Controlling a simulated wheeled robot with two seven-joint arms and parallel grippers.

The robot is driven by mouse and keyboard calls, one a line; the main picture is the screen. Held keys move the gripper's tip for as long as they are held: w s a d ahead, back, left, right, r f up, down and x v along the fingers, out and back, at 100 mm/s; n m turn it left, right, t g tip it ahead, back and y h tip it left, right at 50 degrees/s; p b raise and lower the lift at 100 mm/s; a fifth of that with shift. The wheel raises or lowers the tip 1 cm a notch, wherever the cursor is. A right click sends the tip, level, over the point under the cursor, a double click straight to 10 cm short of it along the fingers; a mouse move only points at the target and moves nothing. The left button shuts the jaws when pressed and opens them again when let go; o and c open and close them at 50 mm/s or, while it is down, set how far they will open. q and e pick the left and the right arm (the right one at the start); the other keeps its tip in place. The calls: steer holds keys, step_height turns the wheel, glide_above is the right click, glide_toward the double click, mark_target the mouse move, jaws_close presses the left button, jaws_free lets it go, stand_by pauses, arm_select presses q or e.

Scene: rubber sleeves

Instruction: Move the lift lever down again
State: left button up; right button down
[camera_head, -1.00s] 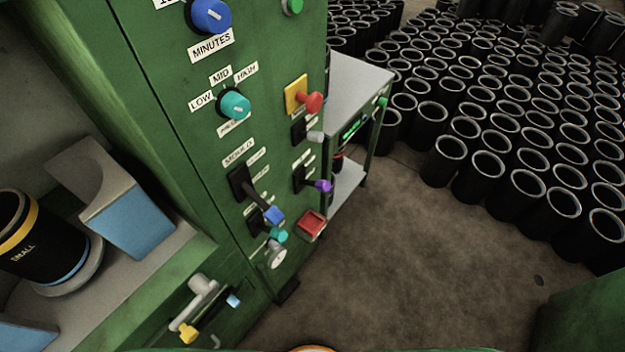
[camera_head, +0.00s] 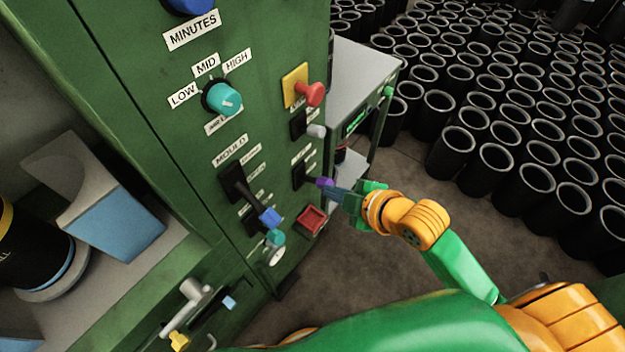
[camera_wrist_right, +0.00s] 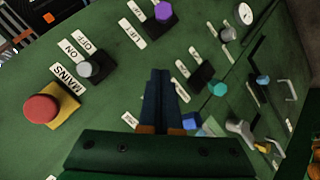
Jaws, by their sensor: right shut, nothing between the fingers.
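The lift lever is a short lever with a purple knob (camera_head: 325,182) on a black plate on the green machine panel. In the right wrist view the purple knob (camera_wrist_right: 163,11) is at the top, beside a label reading LIFT. My right gripper (camera_head: 340,191) is shut and empty, its blue fingertips close beside the purple knob. In the right wrist view the fingertips (camera_wrist_right: 162,73) point toward the panel, with a gap between them and the knob. Whether they touch is unclear in the head view. My left gripper is not in view.
A red mushroom button (camera_head: 313,94) and a grey knob (camera_head: 316,131) sit above the lever. A red square button (camera_head: 311,220) is below, and the blue-tipped mould lever (camera_head: 268,217) is to the left. A grey-topped table (camera_head: 362,75) and many black sleeves (camera_head: 490,165) stand behind.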

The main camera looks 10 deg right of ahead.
mark_target(322, 184)
steer(key=shift+s, duration=0.1)
steer(key=w+f, duration=0.5)
steer(key=w+a+f+b, duration=0.1)
steer(key=w+f, duration=0.1)
steer(key=f, duration=0.1)
steer(key=shift+w, duration=0.35)
steer(key=shift+w+d+f, duration=0.1)
steer(key=shift+d+f, duration=0.2)
steer(key=shift+d, duration=0.1)
